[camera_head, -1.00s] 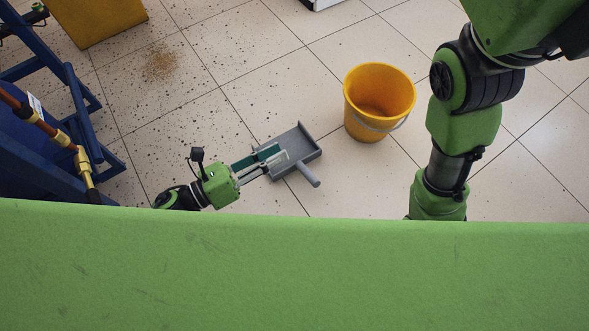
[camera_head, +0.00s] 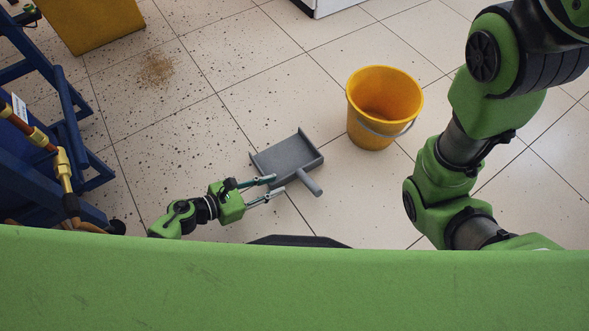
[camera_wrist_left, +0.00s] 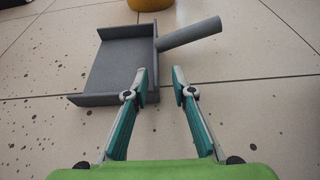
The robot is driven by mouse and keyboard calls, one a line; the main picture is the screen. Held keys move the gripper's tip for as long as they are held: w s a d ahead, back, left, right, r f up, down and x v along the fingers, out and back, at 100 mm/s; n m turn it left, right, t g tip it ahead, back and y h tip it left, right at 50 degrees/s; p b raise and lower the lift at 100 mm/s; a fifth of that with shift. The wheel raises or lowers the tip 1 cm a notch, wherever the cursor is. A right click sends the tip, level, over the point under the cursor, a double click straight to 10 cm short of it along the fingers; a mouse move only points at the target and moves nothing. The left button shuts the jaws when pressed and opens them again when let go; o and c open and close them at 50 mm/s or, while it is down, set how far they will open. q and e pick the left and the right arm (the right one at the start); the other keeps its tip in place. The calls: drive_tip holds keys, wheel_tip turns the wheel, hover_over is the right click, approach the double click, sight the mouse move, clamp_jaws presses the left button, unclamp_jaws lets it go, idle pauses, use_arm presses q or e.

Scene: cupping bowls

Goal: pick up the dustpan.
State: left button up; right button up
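The grey dustpan (camera_head: 286,157) lies on the tiled floor near the middle of the head view, its round handle (camera_head: 309,182) pointing to the lower right. My left gripper (camera_head: 277,187) is open and empty, with its fingers just short of the dustpan's near side. In the left wrist view the dustpan (camera_wrist_left: 119,61) lies ahead and to the left, with its handle (camera_wrist_left: 188,34) reaching right, beyond the open fingertips (camera_wrist_left: 161,84). My right arm (camera_head: 450,160) shows at the right, but its gripper is out of view.
A yellow bucket (camera_head: 382,106) stands right of the dustpan. A blue metal frame (camera_head: 72,120) is at the left, near a yellow box (camera_head: 92,22). A brown pile of grains (camera_head: 156,68) and dark specks lie on the floor. A green surface (camera_head: 300,290) fills the bottom.

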sight(283, 179)
use_arm(q)
drive_tip(key=b+x, duration=0.1)
drive_tip(key=x, duration=0.1)
drive_tip(key=b+x, duration=0.1)
drive_tip(key=x, duration=0.1)
drive_tip(key=shift+w+a+r, duration=0.1)
drive_tip(key=shift+w+a, duration=0.05)
drive_tip(key=shift+w, duration=0.15)
drive_tip(key=shift+w+d, duration=0.2)
drive_tip(key=shift+d, duration=0.15)
clamp_jaws()
drive_tip(key=shift+r, duration=0.1)
